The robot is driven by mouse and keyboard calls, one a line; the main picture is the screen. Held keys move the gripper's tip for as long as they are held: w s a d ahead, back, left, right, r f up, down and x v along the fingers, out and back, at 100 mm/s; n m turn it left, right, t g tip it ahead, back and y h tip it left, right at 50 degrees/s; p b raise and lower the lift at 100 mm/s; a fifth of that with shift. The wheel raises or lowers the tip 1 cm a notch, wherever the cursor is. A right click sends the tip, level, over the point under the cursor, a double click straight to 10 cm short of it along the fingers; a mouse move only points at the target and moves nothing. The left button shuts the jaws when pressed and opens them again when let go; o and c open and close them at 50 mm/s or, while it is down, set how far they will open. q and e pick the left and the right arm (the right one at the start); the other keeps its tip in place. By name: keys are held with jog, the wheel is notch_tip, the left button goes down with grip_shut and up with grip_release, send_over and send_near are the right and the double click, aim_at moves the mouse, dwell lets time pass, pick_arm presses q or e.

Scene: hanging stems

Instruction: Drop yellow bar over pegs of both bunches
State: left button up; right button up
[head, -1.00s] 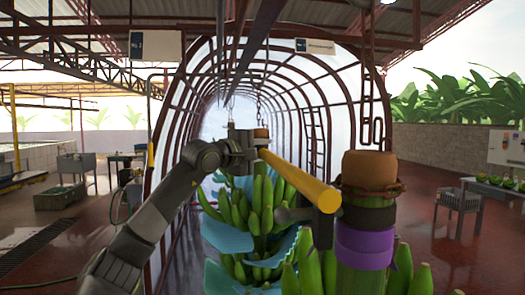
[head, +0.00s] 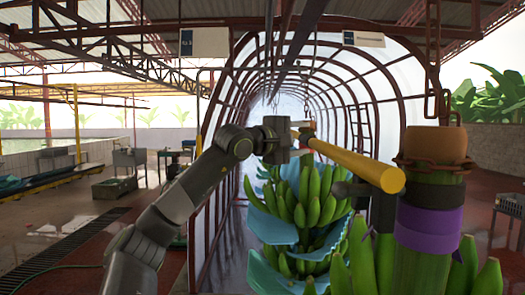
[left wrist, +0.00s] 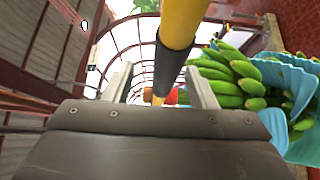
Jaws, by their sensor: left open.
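The yellow bar (head: 355,165) runs from beside the far bunch (head: 305,205) to the near stem (head: 432,200). Its near end lies above a dark grey peg (head: 352,189) on the near stem's collar; I cannot tell whether it is seated. My left gripper (head: 302,136) is at the bar's far end, by the far stem's orange-brown top. In the left wrist view, the open fingers (left wrist: 160,86) stand either side of the bar's black section (left wrist: 171,66), with yellow (left wrist: 186,20) beyond. The far peg is hidden. My right gripper is not in view.
The near stem has a brown top (head: 435,144), a chain, and black and purple (head: 428,230) bands. Blue sheets (head: 272,228) hang between the far bunch's hands. An arched tunnel frame stands behind. Overhead rails run above. The floor at left is mostly open.

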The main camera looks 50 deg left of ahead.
pick_arm(q)
jog(key=s+b, duration=1.1)
jog(key=s, duration=0.2)
jog(key=shift+b, duration=0.35)
jog(key=shift+s+a, duration=0.1)
